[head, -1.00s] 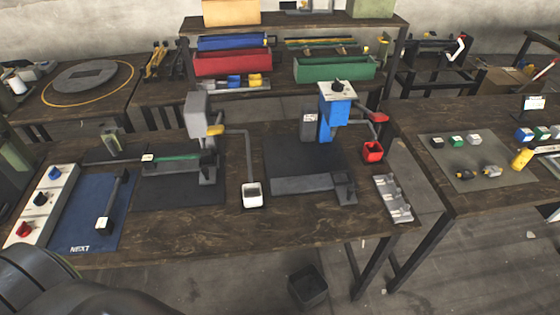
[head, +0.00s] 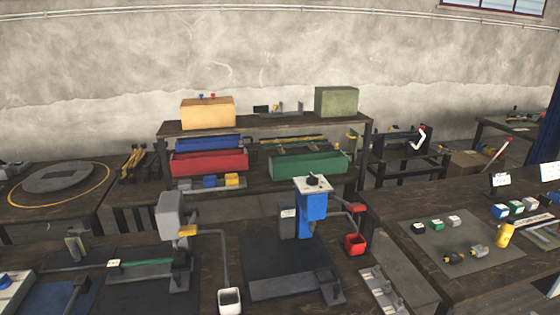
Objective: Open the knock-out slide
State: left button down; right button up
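A grey press (head: 172,208) with a yellow part below its head stands on the near bench at left. A dark bar with a green strip (head: 148,263) lies low at its foot. A blue press (head: 312,206) with a white top and black knob stands further right, with a red-ended lever at its side. A low grey bar (head: 285,284) lies in front of it. I cannot tell which part is the knock-out slide or whether it is open or shut. Neither of my grippers is in view.
A grey rack (head: 382,290) lies at right. The right bench holds a mat (head: 455,240) with small parts. Red (head: 208,163) and green bins (head: 308,166) stand behind.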

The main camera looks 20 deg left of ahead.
aim_at(180, 282)
jog(key=u, duration=1.05)
